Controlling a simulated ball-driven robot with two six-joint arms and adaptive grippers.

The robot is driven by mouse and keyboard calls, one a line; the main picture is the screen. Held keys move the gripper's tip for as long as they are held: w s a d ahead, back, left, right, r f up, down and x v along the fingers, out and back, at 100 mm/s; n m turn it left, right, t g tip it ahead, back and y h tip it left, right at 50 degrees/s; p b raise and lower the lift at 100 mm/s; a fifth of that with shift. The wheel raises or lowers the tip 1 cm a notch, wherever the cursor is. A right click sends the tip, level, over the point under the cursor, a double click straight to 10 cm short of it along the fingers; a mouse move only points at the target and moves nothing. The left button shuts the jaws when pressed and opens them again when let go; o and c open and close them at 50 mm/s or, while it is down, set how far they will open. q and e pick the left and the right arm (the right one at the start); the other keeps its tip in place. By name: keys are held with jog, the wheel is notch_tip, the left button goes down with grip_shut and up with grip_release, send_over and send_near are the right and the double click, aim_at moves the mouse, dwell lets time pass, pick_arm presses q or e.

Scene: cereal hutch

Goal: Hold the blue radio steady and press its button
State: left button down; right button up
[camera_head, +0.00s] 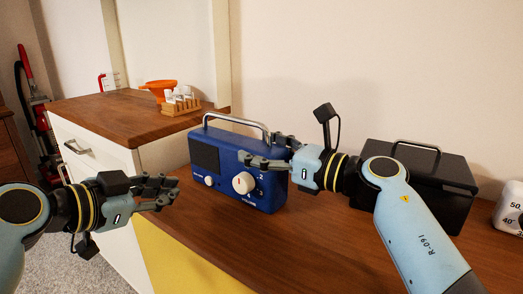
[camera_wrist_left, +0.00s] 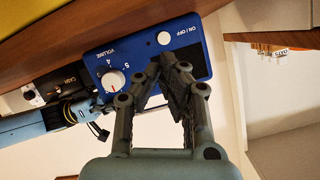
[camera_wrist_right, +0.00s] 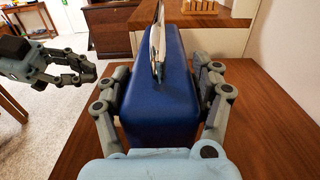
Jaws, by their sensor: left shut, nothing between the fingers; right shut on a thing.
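The blue radio (camera_head: 262,192) stands upright on the wooden counter, its grey handle (camera_head: 236,124) raised. Its front has a dark panel, a white volume dial (camera_head: 243,183) and a small round white on/off button (camera_head: 209,181). The button also shows in the left wrist view (camera_wrist_left: 164,38). My right gripper (camera_head: 268,150) is shut on the radio body, with one finger on each side in the right wrist view (camera_wrist_right: 162,100). My left gripper (camera_head: 174,189) is shut and empty, left of the button and in front of the radio. I see a gap between fingertips and button in the head view.
A black box with a handle (camera_head: 440,178) stands right of the radio, behind my right arm. A white item with numbers (camera_head: 509,207) is at the far right. A side cabinet at left holds an orange bowl (camera_head: 158,88) and a wooden rack (camera_head: 181,106). The front counter is clear.

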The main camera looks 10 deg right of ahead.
aim_at(197, 203)
dwell(0.7)
pick_arm(q)
jog(key=m, duration=0.1)
jog(key=f+m+g, duration=0.1)
jog(key=m, duration=0.1)
jog(key=shift+f+h, duration=0.1)
jog(key=shift+h, duration=0.2)
jog(key=m, duration=0.2)
jog(key=f+m+g, duration=0.1)
jog(key=m, duration=0.1)
jog(key=m+g+h, duration=0.1)
jog(key=shift+s+f+m, duration=0.1)
jog(key=shift+f+m, duration=0.15)
jog(key=shift+m, duration=0.15)
jog(key=m, duration=0.1)
jog(key=m+g, duration=0.1)
jog(key=m, duration=0.3)
jog(key=shift+s+a+f+g+h, duration=0.25)
jog(key=shift+a+f+g+h, duration=0.05)
jog(key=shift+a+f+h, duration=0.1)
jog(key=m, duration=0.2)
jog(key=m+g, duration=0.1)
jog(key=a+m, duration=0.1)
jog(key=m, duration=0.1)
jog(key=shift+s+m+g, duration=0.3)
jog(key=shift+s+g, duration=0.05)
jog(key=shift+g, duration=0.05)
jog(key=shift+w, duration=0.1)
jog(key=shift+w+d, duration=2.95)
jog(key=shift+w, duration=0.25)
